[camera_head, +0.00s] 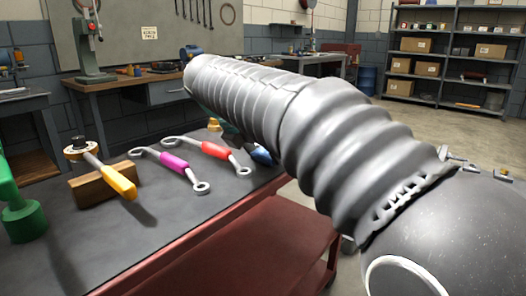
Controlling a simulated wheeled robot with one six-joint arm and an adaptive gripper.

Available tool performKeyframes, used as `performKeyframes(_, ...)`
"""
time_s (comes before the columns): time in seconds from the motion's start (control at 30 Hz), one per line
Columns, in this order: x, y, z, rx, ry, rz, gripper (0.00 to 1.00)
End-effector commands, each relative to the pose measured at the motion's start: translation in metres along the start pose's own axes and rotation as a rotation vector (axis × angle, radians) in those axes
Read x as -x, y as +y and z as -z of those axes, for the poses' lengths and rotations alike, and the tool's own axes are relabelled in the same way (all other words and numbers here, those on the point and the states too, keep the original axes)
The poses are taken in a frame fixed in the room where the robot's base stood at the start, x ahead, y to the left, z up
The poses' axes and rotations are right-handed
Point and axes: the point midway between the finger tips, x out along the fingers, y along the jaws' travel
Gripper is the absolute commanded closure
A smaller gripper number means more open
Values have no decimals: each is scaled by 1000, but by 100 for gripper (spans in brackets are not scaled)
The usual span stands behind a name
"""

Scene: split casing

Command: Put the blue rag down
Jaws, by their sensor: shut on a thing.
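My arm, in a ribbed grey sleeve, reaches from the right across the view and covers much of my gripper. A dark part of my gripper (240,141) shows below the sleeve, at the bench top's right edge. The blue rag (262,155) shows as a small blue patch beside it, partly behind my arm. My gripper is shut on the rag, low over the edge of the dark bench top (225,205). I cannot tell whether the rag touches the top.
A magenta-handled wrench (174,161) and a red-handled wrench (215,150) lie left of the rag. A yellow-handled tool (118,182) rests on a wooden block (92,191). A green object (22,215) stands at the far left. The front of the top is bare.

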Motion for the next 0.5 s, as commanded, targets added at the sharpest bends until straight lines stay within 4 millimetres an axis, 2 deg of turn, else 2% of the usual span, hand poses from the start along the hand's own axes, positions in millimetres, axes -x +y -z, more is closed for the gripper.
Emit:
performKeyframes(0.03, -1, 0, 1, 0, 0, 1, 74)
performKeyframes(0.07, -2, 0, 1, 0, 0, 0, 26)
performKeyframes(0.1, -1, 0, 1, 0, 0, 0, 16)
performKeyframes(0.17, -1, 0, 1, 0, 0, 0, 3)
performKeyframes(0.5, -1, 0, 0, 0, 0, 0, 3)
